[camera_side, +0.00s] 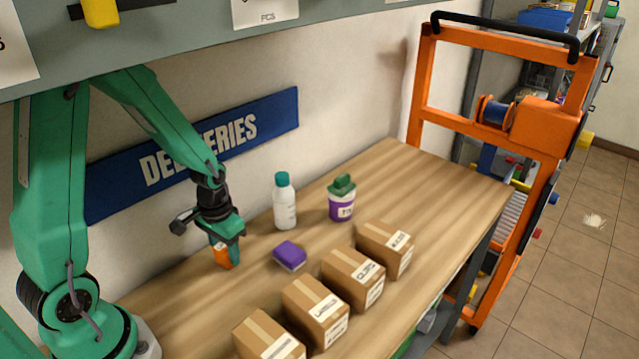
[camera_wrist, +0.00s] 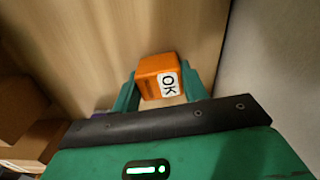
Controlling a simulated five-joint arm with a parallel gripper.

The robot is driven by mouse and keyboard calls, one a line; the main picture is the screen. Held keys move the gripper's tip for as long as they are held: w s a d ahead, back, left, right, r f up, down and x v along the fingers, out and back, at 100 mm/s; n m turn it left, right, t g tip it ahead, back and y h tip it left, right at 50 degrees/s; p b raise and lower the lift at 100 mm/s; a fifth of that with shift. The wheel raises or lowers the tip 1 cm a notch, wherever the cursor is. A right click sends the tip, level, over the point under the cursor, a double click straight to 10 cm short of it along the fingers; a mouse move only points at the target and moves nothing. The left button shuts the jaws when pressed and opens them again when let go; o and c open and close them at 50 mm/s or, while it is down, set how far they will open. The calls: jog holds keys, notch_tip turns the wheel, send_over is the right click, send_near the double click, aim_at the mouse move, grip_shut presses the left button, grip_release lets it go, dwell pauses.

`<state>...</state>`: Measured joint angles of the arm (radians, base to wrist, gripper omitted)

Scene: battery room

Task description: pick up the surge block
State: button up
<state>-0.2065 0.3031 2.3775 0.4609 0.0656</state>
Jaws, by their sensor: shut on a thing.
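My gripper (camera_side: 226,238) points down over the left part of the table and is shut on an orange block (camera_side: 221,256). In the wrist view the orange block (camera_wrist: 150,67) sits between the two green fingers, with a white label reading OK on one face. I cannot tell whether the block touches the table or is just above it. No thing in view carries a readable surge marking. A purple block (camera_side: 290,255) with a pale lower edge lies on the table to the right of my gripper.
A white bottle (camera_side: 285,206) with a teal cap and a purple-and-white tub (camera_side: 342,204) with a green top stand behind. Several cardboard boxes (camera_side: 352,278) line the front edge of the wooden table (camera_side: 440,190). An orange cart frame (camera_side: 422,85) stands at the right.

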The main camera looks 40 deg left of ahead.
aim_at(225, 247)
jog(key=shift+r, duration=0.15)
jog(key=shift+r, duration=0.65)
notch_tip(225, 247, up, 3)
jog(key=shift+f, duration=0.2)
jog(key=s+d+r, duration=0.3)
jog(key=d+r, duration=0.4)
jog(key=d, duration=0.4)
jog(key=shift+s, duration=0.4)
jog(key=shift+w, duration=0.1)
